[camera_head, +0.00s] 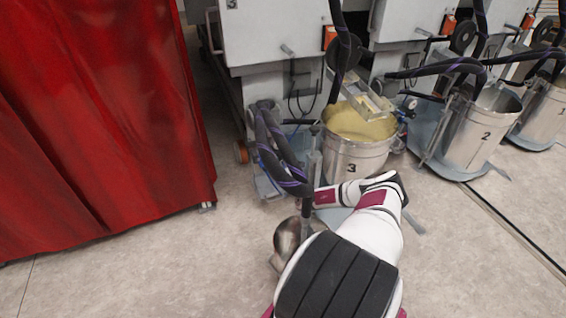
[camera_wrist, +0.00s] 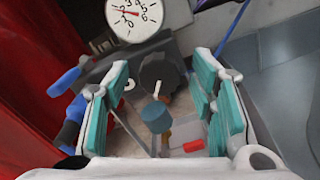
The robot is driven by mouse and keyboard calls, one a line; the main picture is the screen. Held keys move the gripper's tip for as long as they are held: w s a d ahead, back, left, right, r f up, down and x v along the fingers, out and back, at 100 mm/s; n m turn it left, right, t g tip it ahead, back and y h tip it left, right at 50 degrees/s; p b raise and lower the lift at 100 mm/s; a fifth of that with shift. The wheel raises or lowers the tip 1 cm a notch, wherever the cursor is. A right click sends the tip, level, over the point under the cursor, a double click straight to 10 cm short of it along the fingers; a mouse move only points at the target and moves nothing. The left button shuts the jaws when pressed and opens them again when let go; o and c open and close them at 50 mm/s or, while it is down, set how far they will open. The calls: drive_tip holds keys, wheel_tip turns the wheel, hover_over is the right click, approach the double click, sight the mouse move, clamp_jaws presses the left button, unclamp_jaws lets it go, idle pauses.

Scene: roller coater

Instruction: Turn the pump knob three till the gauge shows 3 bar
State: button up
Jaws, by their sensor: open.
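In the wrist view, a dark round knob (camera_wrist: 160,74) sits between the fingertips of my gripper (camera_wrist: 162,72). The fingers have teal pads and stand apart on either side of the knob; I cannot tell whether they touch it. A white round gauge (camera_wrist: 133,16) with black numerals and a red needle is above the knob, cut by the top edge. The needle points to the left of the tilted dial; its exact reading is hard to tell. In the head view, the bucket marked 3 (camera_head: 353,168) stands beyond my arm, and my gripper is not clearly visible.
A blue handle (camera_wrist: 66,82) is left of the fingers, and a blue cylindrical fitting (camera_wrist: 157,117) lies between them. In the head view, a red curtain (camera_head: 95,120) closes the left side. Dark hoses (camera_head: 275,150) rise near my arm.

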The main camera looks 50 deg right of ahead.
drive_tip(key=shift+c, duration=0.2)
drive_tip(key=c, duration=1.1)
drive_tip(key=m, duration=0.4)
drive_tip(key=shift+m, duration=0.4)
drive_tip(key=m, duration=0.5)
drive_tip(key=shift+b, duration=0.35)
drive_tip(key=shift+m, duration=0.4)
